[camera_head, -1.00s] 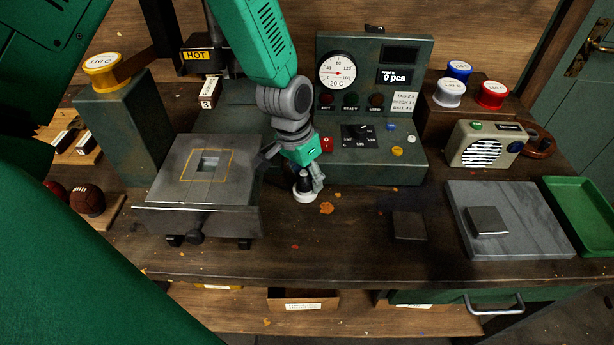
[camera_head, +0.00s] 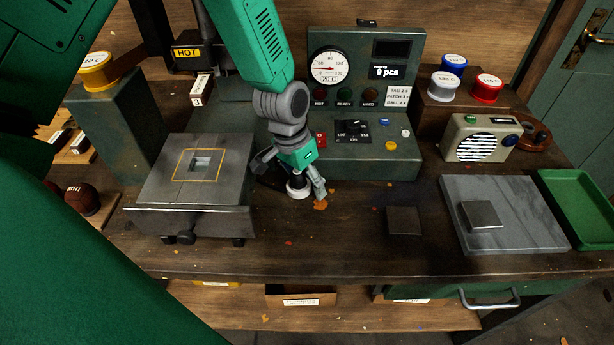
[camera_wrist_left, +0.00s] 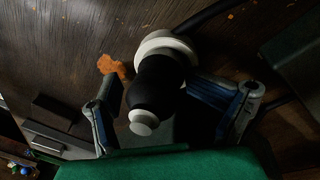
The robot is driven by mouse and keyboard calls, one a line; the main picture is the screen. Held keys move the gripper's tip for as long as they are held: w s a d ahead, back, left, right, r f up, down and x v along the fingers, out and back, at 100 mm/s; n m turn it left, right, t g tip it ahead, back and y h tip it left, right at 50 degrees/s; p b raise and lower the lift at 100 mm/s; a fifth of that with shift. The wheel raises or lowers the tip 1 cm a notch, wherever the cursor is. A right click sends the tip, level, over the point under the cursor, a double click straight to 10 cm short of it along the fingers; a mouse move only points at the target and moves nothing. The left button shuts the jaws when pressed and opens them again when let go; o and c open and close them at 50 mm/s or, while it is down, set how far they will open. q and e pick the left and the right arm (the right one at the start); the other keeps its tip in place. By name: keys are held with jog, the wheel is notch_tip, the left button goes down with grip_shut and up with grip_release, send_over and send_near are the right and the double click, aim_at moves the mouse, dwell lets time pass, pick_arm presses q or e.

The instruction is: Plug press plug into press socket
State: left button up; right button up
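The press plug is a black, rounded body with a white tip and a white base ring; it stands on the workbench in the head view (camera_head: 298,191) and shows large in the left wrist view (camera_wrist_left: 157,85). A dark cable runs near its base. My left gripper (camera_head: 293,184) reaches down over it. In the left wrist view the gripper's two fingers (camera_wrist_left: 172,105) are spread on either side of the plug, with a gap visible at the left finger. I cannot make out the press socket. My right gripper is not in view.
The press block (camera_head: 198,180) with its yellow-outlined recess stands left of the gripper. The control panel (camera_head: 366,150) stands close behind. A grey slab (camera_head: 520,235), a green tray (camera_head: 590,215) and a radio (camera_head: 480,140) lie right. The bench front is mostly clear.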

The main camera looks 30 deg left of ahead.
pick_arm(q)
jog(key=shift+s+a+f, duration=0.15)
jog(key=shift+s+f, duration=0.05)
jog(key=shift+s, duration=0.2)
jog(key=shift+a+r, duration=0.1)
jog(key=shift+r, duration=0.05)
